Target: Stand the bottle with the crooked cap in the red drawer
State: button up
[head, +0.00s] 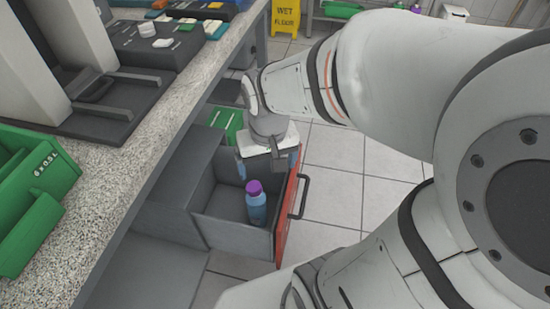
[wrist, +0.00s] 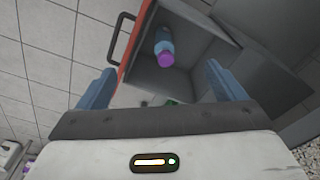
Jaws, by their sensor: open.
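The bottle (head: 256,205) is blue with a purple cap and stands upright inside the open red-fronted drawer (head: 288,222). The cap looks slightly tilted. In the wrist view the bottle (wrist: 163,42) is seen from above, cap toward the camera, inside the grey drawer. The drawer's red front edge (wrist: 136,40) and dark handle (wrist: 118,38) show there too. My gripper (head: 262,167) is above the far end of the drawer, apart from the bottle. In the wrist view its two blue fingers (wrist: 160,88) are spread wide with nothing between them.
A speckled counter (head: 110,190) runs along the left, with a green bin (head: 30,190) and dark equipment on it. A green item (head: 226,122) lies beyond the drawer. A yellow wet-floor sign (head: 286,18) stands at the back. Tiled floor right of the drawer is clear.

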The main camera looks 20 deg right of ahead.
jog(key=shift+n, duration=0.3)
jog(key=s, duration=0.1)
jog(key=s+d+r, duration=0.1)
jog(key=s, duration=0.1)
jog(key=shift+s+d+r, duration=0.2)
jog(key=shift+s+r, duration=0.05)
jog(key=shift+r, duration=0.15)
